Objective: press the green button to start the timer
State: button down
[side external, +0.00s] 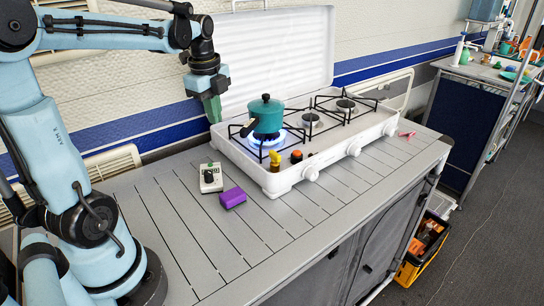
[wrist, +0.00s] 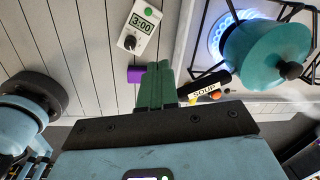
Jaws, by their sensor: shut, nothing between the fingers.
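The timer (side external: 211,178) is a small white box on the slatted counter, left of the stove.
A teal lidded pot (side external: 267,116) stands over a lit blue burner on the white stove (side external: 327,155). A purple block (side external: 232,198) lies beside the timer. The front-left counter is clear.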

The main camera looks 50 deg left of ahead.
aim_at(211, 164)
jog(key=a+m, duration=0.2)
jog(key=a, duration=0.1)
jog(key=s+a+m+g, duration=0.1)
jog(key=shift+a+f+h, duration=0.15)
jog(key=shift+a+h, duration=0.1)
jog(key=shift+h, duration=0.05)
jog(key=shift+f, duration=0.1)
notch_tip(211, 164, down, 14)
jog(key=shift+r, duration=0.1)
dwell(0.7)
jog(key=shift+w+f, duration=0.1)
jog(key=shift+f, duration=0.75)
jog(key=shift+r, duration=0.1)
notch_tip(211, 164, up, 9)
dwell(0.4)
